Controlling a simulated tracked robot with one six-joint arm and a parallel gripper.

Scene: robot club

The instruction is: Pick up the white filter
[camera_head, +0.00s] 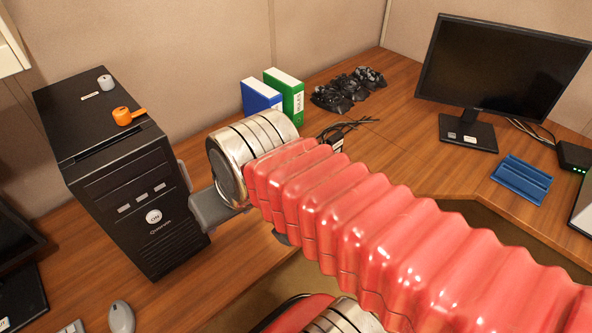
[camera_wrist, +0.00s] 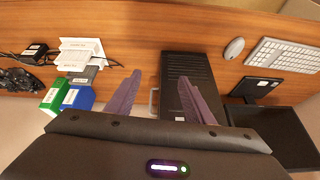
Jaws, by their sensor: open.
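Either may be the white filter; I cannot tell which. In the head view my arm hides that spot. My gripper (camera_wrist: 160,77) is open and empty, its two purple fingers spread. The white pieces are to the left of the fingers and apart from them. In the head view the gripper is mostly hidden behind the metal wrist.
A black computer tower (camera_head: 115,170) stands close to my gripper, with an orange item (camera_head: 127,116) and a small whitish item (camera_head: 105,82) on top. Blue (camera_head: 260,96) and green (camera_head: 288,95) binders, black controllers (camera_head: 348,90) and a monitor (camera_head: 505,62) occupy the desk.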

